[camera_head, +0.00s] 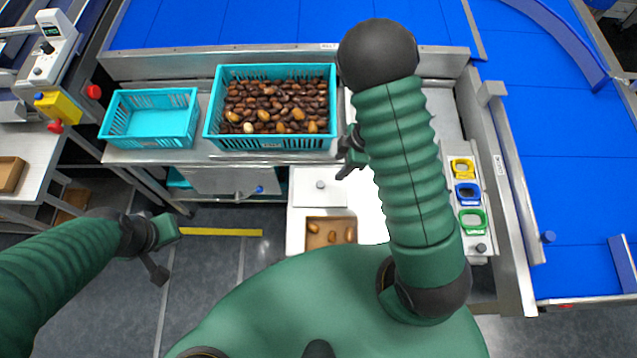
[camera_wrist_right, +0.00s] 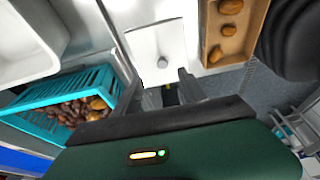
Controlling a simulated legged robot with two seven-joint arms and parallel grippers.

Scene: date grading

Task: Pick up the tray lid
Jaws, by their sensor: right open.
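The tray lid (camera_head: 320,197) is a flat white plate with a small round grey knob in its middle. It lies flat just behind a small brown-lined tray (camera_head: 330,246) that holds a few dates. The lid also shows in the right wrist view (camera_wrist_right: 145,48), with its knob ahead of the fingers. My right gripper (camera_head: 347,157) is open and empty, up and to the right of the knob in the head view. Its fingers show in the right wrist view (camera_wrist_right: 170,94), apart from the knob. My left gripper (camera_head: 163,250) is open and empty above the floor at left.
A teal crate full of dates (camera_head: 328,140) and an empty teal crate (camera_head: 151,143) stand on the metal bench. Blue, yellow and green rings (camera_head: 471,220) sit at right. Blue conveyors (camera_head: 575,180) run behind and right. My right arm hides part of the white surface.

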